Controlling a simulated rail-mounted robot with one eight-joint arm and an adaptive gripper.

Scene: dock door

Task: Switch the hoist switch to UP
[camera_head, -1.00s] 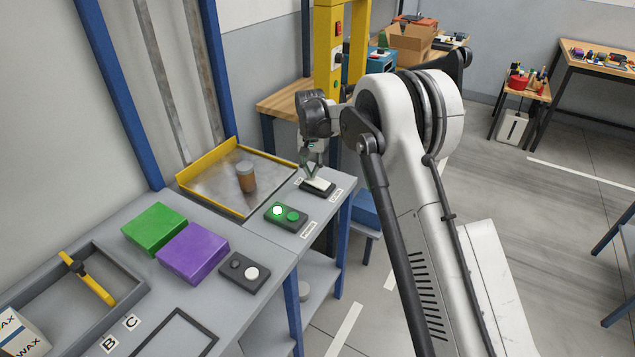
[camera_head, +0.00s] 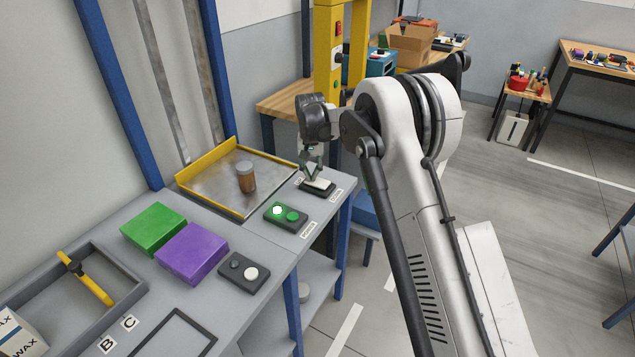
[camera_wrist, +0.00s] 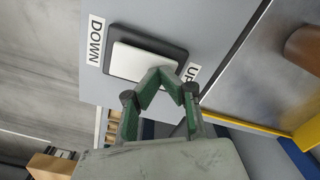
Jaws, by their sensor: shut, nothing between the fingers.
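The hoist switch (camera_head: 318,186) is a white rocker in a dark housing on the grey bench, past the tray. In the wrist view the white rocker (camera_wrist: 135,62) lies between a DOWN label (camera_wrist: 96,41) and an UP label (camera_wrist: 190,74). My gripper (camera_head: 312,176) points down over the switch. In the wrist view my gripper's fingertips (camera_wrist: 163,76) are together and empty, at the rocker's edge on the UP side. They overlap the rocker in the picture; whether they touch it, and which way it is tilted, I cannot tell.
A control box with green and white buttons (camera_head: 286,215) sits on the bench near the switch. A yellow-edged metal tray (camera_head: 215,190) holds a brown jar (camera_head: 246,177). Green (camera_head: 153,228) and purple (camera_head: 192,253) blocks lie nearer. A yellow post (camera_head: 325,70) stands behind.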

